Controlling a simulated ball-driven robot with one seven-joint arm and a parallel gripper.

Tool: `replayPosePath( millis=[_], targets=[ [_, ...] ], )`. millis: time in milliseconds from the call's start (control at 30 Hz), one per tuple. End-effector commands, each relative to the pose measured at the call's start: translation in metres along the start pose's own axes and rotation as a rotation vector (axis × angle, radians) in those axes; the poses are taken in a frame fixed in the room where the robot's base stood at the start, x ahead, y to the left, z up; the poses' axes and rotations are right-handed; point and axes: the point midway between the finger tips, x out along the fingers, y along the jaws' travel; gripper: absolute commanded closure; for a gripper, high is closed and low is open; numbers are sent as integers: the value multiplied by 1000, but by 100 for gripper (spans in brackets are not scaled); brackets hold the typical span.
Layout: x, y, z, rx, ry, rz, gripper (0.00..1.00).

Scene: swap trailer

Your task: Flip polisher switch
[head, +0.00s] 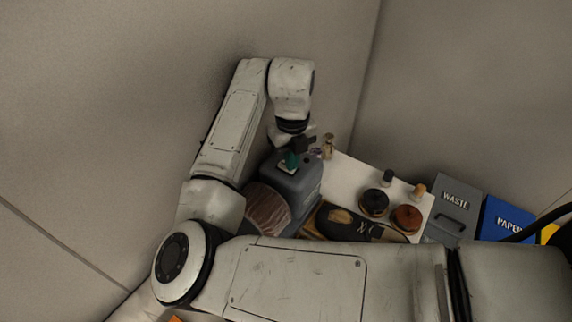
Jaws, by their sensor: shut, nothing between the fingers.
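The polisher is a grey machine (301,186) with a brown, ribbed round part on its left side, standing at the near left of a white table. A small green switch (291,160) on a pale plate sits on its top. My gripper (303,146) hangs just above the switch, pointing down. It is shut and seems empty. It is small and dark in this view, so I cannot tell whether it touches the switch. My arm hides part of the polisher's lower side.
Grey WASTE (453,205) and blue PAPER (507,222) bins stand at right. Walls enclose the left and back.

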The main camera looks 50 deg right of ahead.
Motion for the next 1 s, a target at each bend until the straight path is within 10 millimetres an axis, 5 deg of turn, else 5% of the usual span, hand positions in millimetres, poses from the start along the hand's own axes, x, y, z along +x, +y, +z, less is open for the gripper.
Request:
replayPosePath(
  millis=[1000],
  targets=[
    [-68, 0, 0, 0, 0, 1, 100]
  ],
)
